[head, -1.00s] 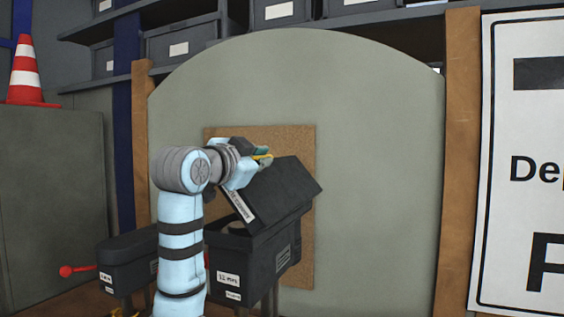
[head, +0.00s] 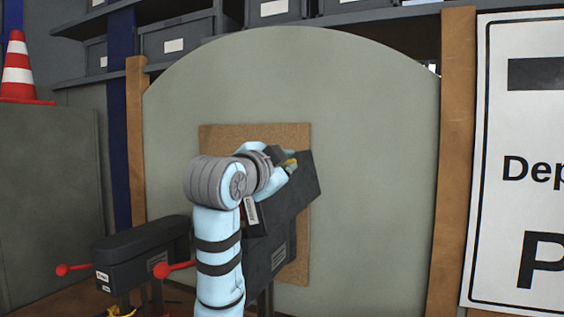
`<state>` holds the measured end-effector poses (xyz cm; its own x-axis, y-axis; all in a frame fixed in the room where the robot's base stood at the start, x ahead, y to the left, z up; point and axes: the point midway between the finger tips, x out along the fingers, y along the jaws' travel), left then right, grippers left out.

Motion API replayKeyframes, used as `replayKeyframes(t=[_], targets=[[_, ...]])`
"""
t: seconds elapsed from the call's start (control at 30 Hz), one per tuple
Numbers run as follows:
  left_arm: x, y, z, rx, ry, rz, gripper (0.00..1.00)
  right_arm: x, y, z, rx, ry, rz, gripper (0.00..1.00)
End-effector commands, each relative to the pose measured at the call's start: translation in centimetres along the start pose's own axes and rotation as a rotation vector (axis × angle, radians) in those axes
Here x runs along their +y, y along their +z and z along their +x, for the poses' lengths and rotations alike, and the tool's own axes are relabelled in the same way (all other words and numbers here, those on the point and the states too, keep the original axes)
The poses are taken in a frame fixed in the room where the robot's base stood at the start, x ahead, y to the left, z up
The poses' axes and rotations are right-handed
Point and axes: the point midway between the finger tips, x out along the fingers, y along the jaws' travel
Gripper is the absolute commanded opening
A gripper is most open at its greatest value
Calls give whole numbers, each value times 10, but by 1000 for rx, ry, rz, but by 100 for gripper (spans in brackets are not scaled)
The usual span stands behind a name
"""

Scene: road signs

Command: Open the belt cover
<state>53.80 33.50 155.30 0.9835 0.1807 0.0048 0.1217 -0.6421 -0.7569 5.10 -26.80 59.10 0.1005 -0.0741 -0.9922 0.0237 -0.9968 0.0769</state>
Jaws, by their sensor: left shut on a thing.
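The belt cover (head: 296,194) is a dark grey lid on the dark box (head: 268,257) in the middle. It stands tilted up, raised from the box. My left gripper (head: 289,164) is at the upper edge of the cover and is shut on it; the fingertips are partly hidden. My left arm hides the front of the box and most of the opening. My right gripper is not in view.
A second dark box (head: 142,253) with a closed top stands to the left, with red-knobbed levers (head: 172,270) near it. A cork board (head: 230,137) and a large grey-green panel (head: 375,170) are behind. A traffic cone (head: 20,68) stands far left.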

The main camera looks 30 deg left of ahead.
Motion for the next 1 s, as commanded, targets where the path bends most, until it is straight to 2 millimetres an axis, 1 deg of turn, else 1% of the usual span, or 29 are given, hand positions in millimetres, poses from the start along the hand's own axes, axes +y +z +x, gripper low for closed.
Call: replayKeyframes(t=[0.03, 0.23, 0.27, 0.33, 0.37, 0.67, 0.77, 0.9, 1.0], targets=[[3, 1, 1, -1, 7, -4, 0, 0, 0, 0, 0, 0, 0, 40], [3, 2, 1, -3, 7, -4, 0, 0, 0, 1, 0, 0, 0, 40], [3, 2, 1, -3, 7, -4, 16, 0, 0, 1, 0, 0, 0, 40], [2, 2, 1, -3, 6, -3, 27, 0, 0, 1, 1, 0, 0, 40], [2, 2, 1, -3, 5, -3, 30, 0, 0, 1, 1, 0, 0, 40], [1, 1, -1, -2, 2, -1, 30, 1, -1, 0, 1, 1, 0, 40], [0, 1, -13, -1, 0, -1, 30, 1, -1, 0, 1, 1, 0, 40], [0, 0, -44, 1, -2, 0, 30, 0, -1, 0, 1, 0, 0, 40], [0, 0, -63, -1, 0, -1, 30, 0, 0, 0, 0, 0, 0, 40]])
